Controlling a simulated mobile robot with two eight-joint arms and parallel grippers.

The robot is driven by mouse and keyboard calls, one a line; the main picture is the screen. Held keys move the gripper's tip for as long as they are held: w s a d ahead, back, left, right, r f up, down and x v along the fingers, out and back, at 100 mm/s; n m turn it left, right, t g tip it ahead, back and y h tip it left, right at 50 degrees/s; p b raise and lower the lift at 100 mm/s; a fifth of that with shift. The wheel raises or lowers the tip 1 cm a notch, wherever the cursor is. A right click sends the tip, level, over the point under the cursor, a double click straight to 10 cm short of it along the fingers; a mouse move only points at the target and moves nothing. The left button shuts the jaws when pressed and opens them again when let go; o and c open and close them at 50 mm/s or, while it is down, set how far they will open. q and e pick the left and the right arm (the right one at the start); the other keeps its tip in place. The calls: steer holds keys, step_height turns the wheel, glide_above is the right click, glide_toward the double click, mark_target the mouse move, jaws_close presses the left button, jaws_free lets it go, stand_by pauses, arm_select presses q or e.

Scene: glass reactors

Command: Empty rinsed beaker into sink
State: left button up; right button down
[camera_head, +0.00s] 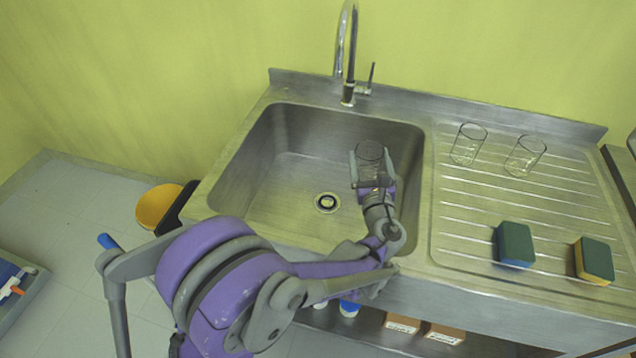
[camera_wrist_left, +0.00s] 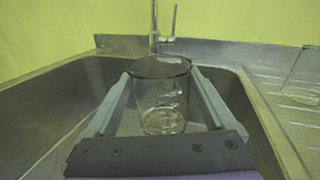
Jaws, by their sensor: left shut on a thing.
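My left gripper (camera_head: 371,170) is shut on a clear glass beaker (camera_head: 369,154) over the right part of the steel sink basin (camera_head: 262,170). In the left wrist view the beaker (camera_wrist_left: 163,96) is upright between the two fingers, with its dark rim on top and the basin behind it. It looks clear; I cannot tell whether liquid is in it. The drain (camera_head: 327,202) lies in the basin floor, left of the gripper. The chrome faucet (camera_head: 347,55) stands behind the basin. My right gripper is not in view.
Two glass beakers (camera_head: 468,144) (camera_head: 525,156) stand on the ribbed drainboard (camera_head: 480,200) at the right. Two sponges (camera_head: 515,243) (camera_head: 594,260) sit near its front edge. A yellow bowl-like object (camera_head: 158,206) is left of the sink. The basin's left half is free.

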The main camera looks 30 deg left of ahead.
arm_select(q)
steer(key=shift+s+a+r+n+p, duration=0.15)
steer(key=shift+r+n+p, duration=0.1)
steer(key=shift+r, duration=0.1)
steer(key=shift+s+a+r+n+p, duration=0.15)
steer(key=shift+r+n, duration=0.1)
steer(key=shift+r, duration=0.1)
steer(key=shift+s+a+r+n+t, duration=0.15)
steer(key=shift+n+t, duration=0.15)
steer(key=s+a+r+n+y+p, duration=0.3)
steer(key=s+n+y+p, duration=0.1)
steer(key=n, duration=1)
steer(key=shift+a+r+y, duration=0.3)
steer(key=shift+a+r, duration=0.05)
steer(key=shift+a, duration=0.05)
steer(key=shift+s+a+n, duration=0.25)
steer(key=shift+n, duration=0.15)
steer(key=shift+s+a+r+n+g+y, duration=0.15)
steer(key=shift+s+a+n+g+y, duration=0.1)
steer(key=shift+s+n+g+y, duration=0.2)
steer(key=shift+a+n+p, duration=0.15)
steer(key=shift+n+p, duration=0.15)
steer(key=shift+n, duration=0.25)
